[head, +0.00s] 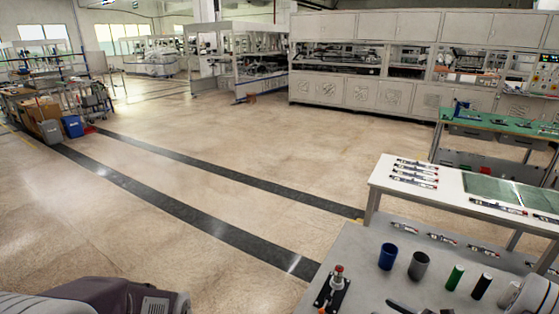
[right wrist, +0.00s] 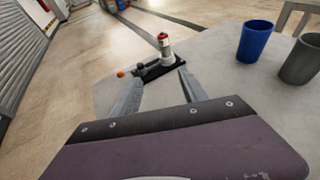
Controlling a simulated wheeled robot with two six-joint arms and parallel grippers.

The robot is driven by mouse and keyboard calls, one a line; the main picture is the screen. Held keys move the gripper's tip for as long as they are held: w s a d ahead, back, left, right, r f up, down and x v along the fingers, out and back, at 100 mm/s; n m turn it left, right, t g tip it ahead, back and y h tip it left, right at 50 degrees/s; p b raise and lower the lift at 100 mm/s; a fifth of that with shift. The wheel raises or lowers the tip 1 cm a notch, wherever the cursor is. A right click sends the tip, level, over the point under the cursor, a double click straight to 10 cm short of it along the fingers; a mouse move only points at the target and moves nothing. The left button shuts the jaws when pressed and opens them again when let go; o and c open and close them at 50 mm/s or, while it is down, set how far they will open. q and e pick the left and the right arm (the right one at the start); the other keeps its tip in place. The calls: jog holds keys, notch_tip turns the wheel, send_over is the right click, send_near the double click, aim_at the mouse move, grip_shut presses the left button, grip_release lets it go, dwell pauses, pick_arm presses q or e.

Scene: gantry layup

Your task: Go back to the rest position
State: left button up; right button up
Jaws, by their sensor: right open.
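My right gripper (right wrist: 160,76) is open, with its two grey fingers spread apart and nothing between them. It is over the grey table (right wrist: 222,70), and a black fixture with a red-and-white upright part (right wrist: 164,47) stands beyond the fingertips. The same fixture shows in the head view (head: 334,284) near the table's left edge. A pale part of my right arm shows at the lower right of the head view. My left gripper is not in view; only a purple-and-grey part of mine shows at the lower left.
A blue cup (head: 388,256) and a grey cup (head: 418,265) stand on the grey table, with a green cylinder (head: 454,277) and a black cylinder (head: 481,286) to their right. A white table (head: 385,178) with parts is behind. Open floor (head: 200,200) lies left.

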jog(key=w+a+r+n+g+y, duration=0.3)
jog(key=a+r+n, duration=0.35)
jog(key=a, duration=0.55)
jog(key=s+a+r+n+g, duration=0.2)
jog(key=s+a+n+g, duration=0.2)
jog(key=a, duration=0.3)
jog(key=s+a+n+g+h, duration=0.3)
jog(key=s+a+n+g, duration=0.2)
jog(key=s+n, duration=0.5)
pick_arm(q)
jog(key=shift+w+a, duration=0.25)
pick_arm(e)
jog(key=s+d+f+n+h, duration=0.1)
jog(key=d+f+n+h, duration=0.1)
jog(key=d+n+h, duration=0.1)
jog(key=s+d+f+n+t+h, duration=0.1)
jog(key=d+n+h, duration=0.3)
jog(key=d, duration=0.4)
jog(key=shift+s+f+n+t+h, duration=0.3)
jog(key=shift+s+f+n, duration=0.05)
jog(key=shift+f+n, duration=0.35)
